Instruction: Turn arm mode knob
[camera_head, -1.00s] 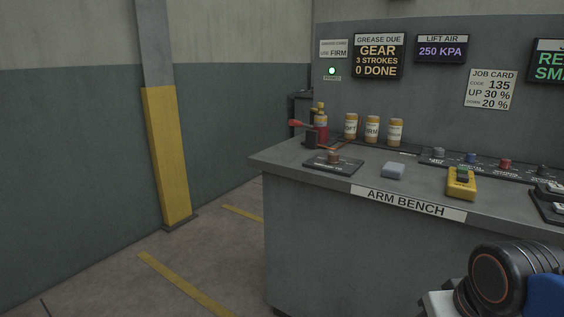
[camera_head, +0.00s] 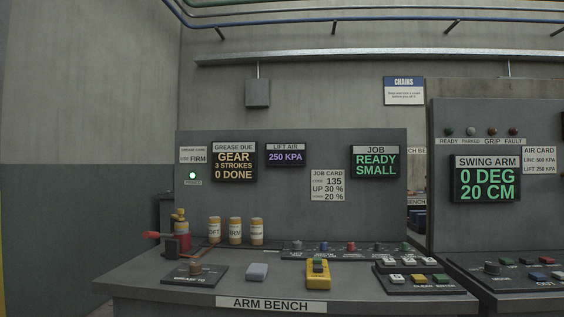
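No label reading arm mode can be made out, so I cannot tell which knob it is. On the "ARM BENCH" (camera_head: 120,279), a dark-topped knob (camera_head: 195,268) sits on a small plate at the front left, its label seemingly "GREASE TO". A row of small knobs runs along the back, including a blue knob (camera_head: 323,247) and a red knob (camera_head: 350,246); their labels are too small to read. Another dark knob (camera_head: 492,268) sits on the console at the right, below the "SWING ARM" display (camera_head: 487,180). My gripper is not in view.
Several bottles, such as the "FIRM" bottle (camera_head: 235,231), stand at the bench's left beside a red-handled grease device (camera_head: 180,235). A grey block (camera_head: 257,271) and a yellow box (camera_head: 318,274) lie near the front. The job display (camera_head: 375,162) reads "READY SMALL".

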